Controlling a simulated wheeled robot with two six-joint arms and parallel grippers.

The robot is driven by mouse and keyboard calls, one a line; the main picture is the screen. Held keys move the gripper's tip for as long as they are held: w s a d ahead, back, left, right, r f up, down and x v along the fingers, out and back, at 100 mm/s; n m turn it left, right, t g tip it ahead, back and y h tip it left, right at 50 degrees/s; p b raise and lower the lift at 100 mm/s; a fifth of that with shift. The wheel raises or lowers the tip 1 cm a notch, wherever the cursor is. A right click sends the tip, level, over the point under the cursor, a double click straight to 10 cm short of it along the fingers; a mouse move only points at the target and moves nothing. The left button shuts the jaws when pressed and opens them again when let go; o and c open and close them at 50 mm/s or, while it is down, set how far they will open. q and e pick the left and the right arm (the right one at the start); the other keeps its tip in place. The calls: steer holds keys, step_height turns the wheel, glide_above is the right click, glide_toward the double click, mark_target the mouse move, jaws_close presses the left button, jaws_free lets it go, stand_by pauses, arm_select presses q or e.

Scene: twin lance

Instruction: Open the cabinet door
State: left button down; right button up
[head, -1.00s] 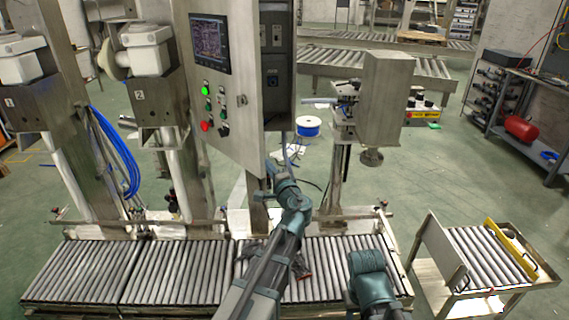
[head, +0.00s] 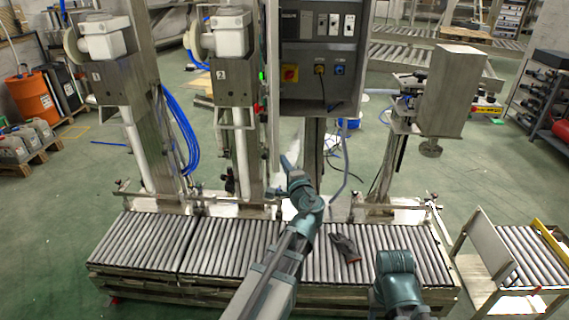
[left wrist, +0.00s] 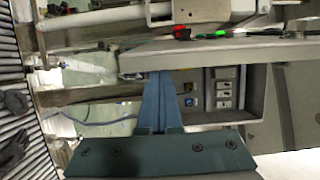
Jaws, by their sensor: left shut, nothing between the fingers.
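The cabinet door (head: 273,90) stands swung out, seen nearly edge-on at the left side of the cabinet (head: 318,100). The open interior shows switches and sockets. The green and red buttons on the door's outer face just show past its left edge. My left gripper (head: 288,165) is shut and empty near the door's lower edge. In the left wrist view, its closed fingers (left wrist: 158,100) lie by the door (left wrist: 215,60), on the side facing the interior (left wrist: 225,88); I cannot tell whether they touch it. My right arm shows at the bottom, but its gripper is out of view.
A roller conveyor (head: 230,245) runs below the cabinet, with a dark glove (head: 345,247) on it. Filling machines (head: 232,60) stand to the left. A steel box on a stand (head: 455,90) is to the right. A roller cart (head: 520,255) stands at lower right.

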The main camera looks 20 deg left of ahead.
stand_by(0.4)
arm_select(q)
steer(key=v, duration=0.7)
steer(key=shift+s, duration=0.2)
steer(key=shift+d, duration=0.1)
steer(key=s+d+f+n+g+h+p, duration=0.2)
steer(key=s+d+f+n+g+h, duration=0.35)
steer(key=f, duration=0.75)
steer(key=s+d+f+g+h, duration=0.2)
steer(key=s+d+g, duration=0.2)
steer(key=s+d, duration=0.3)
steer(key=s+d+f+g+h+p, duration=0.1)
steer(key=s+d+f+g+h, duration=0.2)
steer(key=s+d, duration=0.4)
steer(key=shift+s+d+f+n+g, duration=0.15)
steer(key=shift+d+f+n+g, duration=0.15)
steer(key=shift+d+g, duration=0.35)
